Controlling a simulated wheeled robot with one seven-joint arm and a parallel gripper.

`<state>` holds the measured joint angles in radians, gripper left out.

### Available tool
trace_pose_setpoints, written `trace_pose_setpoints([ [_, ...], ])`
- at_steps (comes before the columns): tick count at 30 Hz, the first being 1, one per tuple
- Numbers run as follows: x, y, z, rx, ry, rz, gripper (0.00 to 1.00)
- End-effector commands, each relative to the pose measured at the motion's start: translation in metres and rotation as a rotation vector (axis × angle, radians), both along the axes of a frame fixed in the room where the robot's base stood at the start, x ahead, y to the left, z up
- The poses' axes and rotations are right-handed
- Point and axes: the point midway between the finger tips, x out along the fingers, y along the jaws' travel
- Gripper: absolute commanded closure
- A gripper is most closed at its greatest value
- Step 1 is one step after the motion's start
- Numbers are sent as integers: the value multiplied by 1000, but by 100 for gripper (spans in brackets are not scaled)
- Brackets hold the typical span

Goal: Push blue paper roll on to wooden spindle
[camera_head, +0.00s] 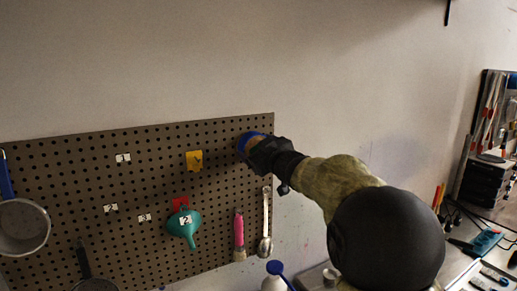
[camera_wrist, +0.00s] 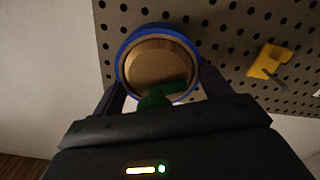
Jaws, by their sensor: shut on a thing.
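The blue paper roll (camera_wrist: 121,66) sits between the two dark fingers of my gripper (camera_wrist: 160,75), which is shut on it. In the head view the blue roll (camera_head: 243,142) shows as a blue edge at the pegboard's upper right, mostly covered by my gripper (camera_head: 258,150). Its open end faces the wrist camera and shows a tan core ring. Brown fills the opening; I cannot tell whether this is the wooden spindle or the core's inner wall. A green piece overlaps the roll's lower rim. No spindle shows clearly in either view.
The pegboard (camera_head: 100,175) holds a yellow hook (camera_head: 194,160), a teal funnel (camera_head: 183,224), a pink-handled brush (camera_head: 239,235), a metal spoon (camera_head: 266,220) and a pan (camera_head: 22,226). A white bottle with a blue top (camera_head: 274,280) stands below. The wall above is bare.

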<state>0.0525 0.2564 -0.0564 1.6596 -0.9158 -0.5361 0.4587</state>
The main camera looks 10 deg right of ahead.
Motion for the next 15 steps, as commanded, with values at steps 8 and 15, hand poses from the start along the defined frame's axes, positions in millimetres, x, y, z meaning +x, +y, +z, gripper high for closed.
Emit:
trace_pose_setpoints([
  [8, 5, 2, 1, 0, -1, 0, 51],
  [15, 10, 3, 1, 1, -1, 0, 51],
])
